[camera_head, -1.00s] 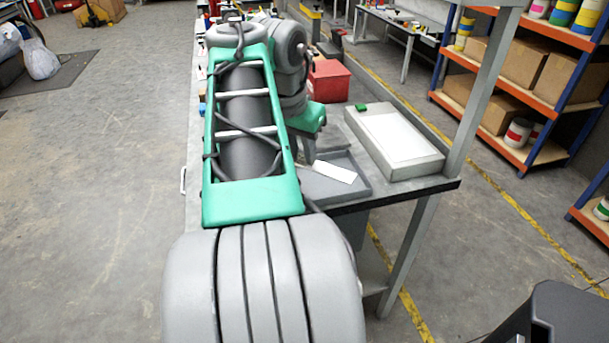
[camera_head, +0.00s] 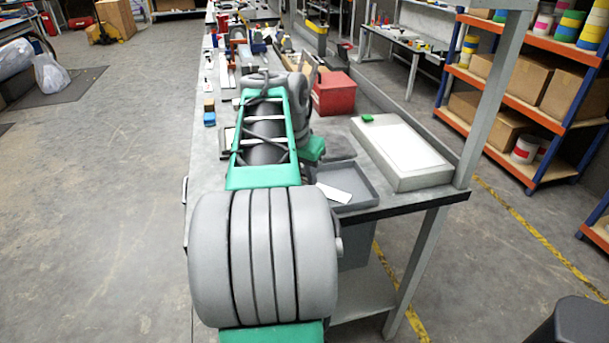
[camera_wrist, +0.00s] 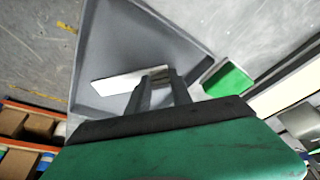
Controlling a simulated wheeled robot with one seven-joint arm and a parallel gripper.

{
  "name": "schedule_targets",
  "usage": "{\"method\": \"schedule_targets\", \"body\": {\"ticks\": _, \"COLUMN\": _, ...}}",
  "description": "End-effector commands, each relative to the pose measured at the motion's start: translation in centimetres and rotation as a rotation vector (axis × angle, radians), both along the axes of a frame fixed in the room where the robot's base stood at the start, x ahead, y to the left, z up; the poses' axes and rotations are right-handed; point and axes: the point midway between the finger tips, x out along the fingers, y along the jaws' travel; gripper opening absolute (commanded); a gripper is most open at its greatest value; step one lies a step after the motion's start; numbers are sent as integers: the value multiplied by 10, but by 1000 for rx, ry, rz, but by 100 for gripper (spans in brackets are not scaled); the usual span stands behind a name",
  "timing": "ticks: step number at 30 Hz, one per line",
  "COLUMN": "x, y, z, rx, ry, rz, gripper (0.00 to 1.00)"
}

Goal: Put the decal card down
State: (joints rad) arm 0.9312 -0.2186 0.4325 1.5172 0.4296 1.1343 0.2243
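The decal card is a thin white strip. In the head view the card (camera_head: 334,193) shows over the left part of a shallow grey tray (camera_head: 372,199) at the bench's near end. In the wrist view the card (camera_wrist: 115,80) lies slantwise above the tray (camera_wrist: 185,35), its right end at my fingertips. My gripper (camera_wrist: 160,76) has its two dark fingers close together, with a small brownish part of the card's end between them. They look shut on it. Whether the card touches the tray floor is unclear. My arm hides the gripper in the head view.
A red box (camera_head: 333,92) stands behind. A bench post (camera_head: 492,105) rises at the right. Tools and small parts crowd the far bench.

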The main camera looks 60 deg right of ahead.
Motion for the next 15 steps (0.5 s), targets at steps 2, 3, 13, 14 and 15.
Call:
{"method": "schedule_targets", "body": {"ticks": 2, "x": 0, "y": 0, "z": 0, "rx": 0, "ry": 0, "rz": 0, "gripper": 32}}
{"method": "schedule_targets", "body": {"ticks": 3, "x": 0, "y": 0, "z": 0, "rx": 0, "ry": 0, "rz": 0, "gripper": 35}}
{"method": "schedule_targets", "body": {"ticks": 13, "x": 0, "y": 0, "z": 0, "rx": 0, "ry": 0, "rz": 0, "gripper": 48}}
{"method": "schedule_targets", "body": {"ticks": 14, "x": 0, "y": 0, "z": 0, "rx": 0, "ry": 0, "rz": 0, "gripper": 48}}
{"method": "schedule_targets", "body": {"ticks": 15, "x": 0, "y": 0, "z": 1, "rx": 0, "ry": 0, "rz": 0, "gripper": 48}}
